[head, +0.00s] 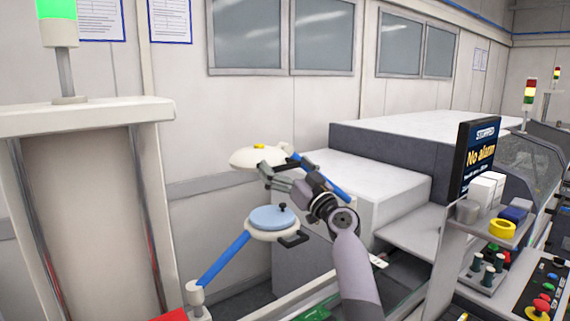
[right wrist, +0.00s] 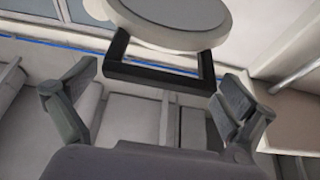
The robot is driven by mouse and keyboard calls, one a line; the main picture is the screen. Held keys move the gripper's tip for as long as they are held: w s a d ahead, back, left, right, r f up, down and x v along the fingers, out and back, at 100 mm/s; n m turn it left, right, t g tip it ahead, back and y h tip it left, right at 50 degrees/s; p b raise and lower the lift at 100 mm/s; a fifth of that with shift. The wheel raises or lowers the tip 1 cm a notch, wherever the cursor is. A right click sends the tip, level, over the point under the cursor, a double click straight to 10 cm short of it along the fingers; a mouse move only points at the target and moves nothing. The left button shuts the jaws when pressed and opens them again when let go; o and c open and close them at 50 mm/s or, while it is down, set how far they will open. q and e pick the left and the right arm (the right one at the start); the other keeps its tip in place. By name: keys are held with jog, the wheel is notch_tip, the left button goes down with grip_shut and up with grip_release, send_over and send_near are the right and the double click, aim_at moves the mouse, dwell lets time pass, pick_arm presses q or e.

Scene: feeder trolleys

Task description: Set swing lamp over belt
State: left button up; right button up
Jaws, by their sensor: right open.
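A white domed lamp head (head: 258,157) with a yellow top hangs left of my right gripper (head: 270,178), beside a blue arm (head: 325,180). In the right wrist view, a round pale lamp head with a black U-shaped handle (right wrist: 160,78) lies ahead. My right gripper is open, one finger on each side of that handle, not closed on it. Lower down, a blue-lidded round head (head: 272,218) with a black handle (head: 293,240) sits on a blue arm from a white post (head: 196,292). The belt is mostly hidden behind my right arm. My left gripper is not in view.
A white machine housing (head: 385,185) stands behind my right arm. At right are a monitor (head: 478,160) reading "No alarm", a shelf with small boxes and yellow tape (head: 502,229), and a control panel. A tall pale cabinet (head: 95,200) stands at left.

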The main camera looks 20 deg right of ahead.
jog(key=c, duration=1.6)
jog(key=s+d+n+g+y+b, duration=0.2)
jog(key=s+d+y+b, duration=0.1)
jog(key=s+d+b, duration=0.1)
jog(key=s+d+n+g+y+b, duration=0.1)
jog(key=s+d+g+y+b, duration=0.1)
jog(key=s+d+b, duration=0.3)
jog(key=s+d+n+g+y+b, duration=0.1)
jog(key=s+d+n+y+b, duration=0.1)
jog(key=s+d+y+b, duration=0.2)
jog(key=shift+s+d+r+n+g+b, duration=0.1)
jog(key=shift+s+d+n+g+b, duration=0.1)
jog(key=shift+d+b, duration=0.5)
jog(key=shift+s+d+n+g+b, duration=0.1)
jog(key=shift+d+g+b, duration=0.2)
jog(key=shift+d, duration=0.7)
jog(key=o, duration=1.6)
notch_tip(320, 180, up, 10)
